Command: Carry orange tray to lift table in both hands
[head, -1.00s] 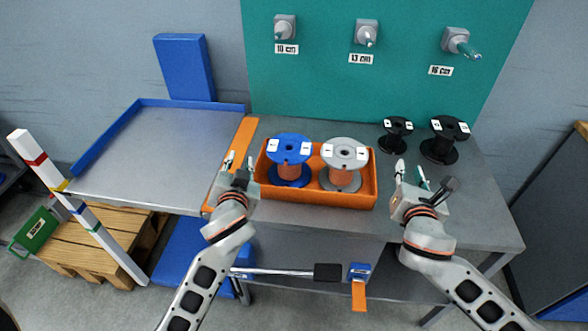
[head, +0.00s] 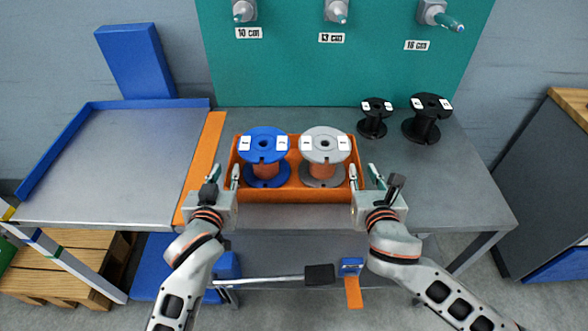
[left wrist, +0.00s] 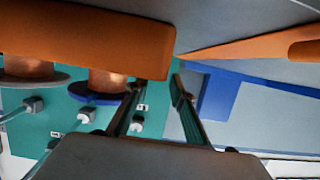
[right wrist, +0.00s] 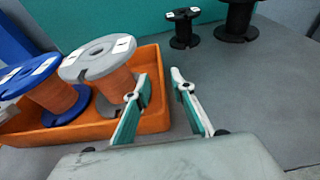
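The orange tray (head: 290,195) rests on the grey workbench and holds a blue spool (head: 265,143) and a grey spool (head: 325,145), both with copper-coloured windings. The lift table (head: 110,170), a grey top with blue edging, stands to the left. My left gripper (head: 223,176) is open at the tray's left end; in the left wrist view its fingers (left wrist: 155,95) are apart near the tray's end (left wrist: 150,50). My right gripper (head: 364,175) is open at the tray's right end; in the right wrist view its fingers (right wrist: 160,85) stand either side of the end wall. Contact cannot be told.
Two black spools (head: 373,118) (head: 427,118) stand on the workbench (head: 450,190) behind and right of the tray. An orange strip (head: 205,155) lies between bench and lift table. A teal panel (head: 290,70) with labelled pegs rises behind. A striped post (head: 60,258) stands front left.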

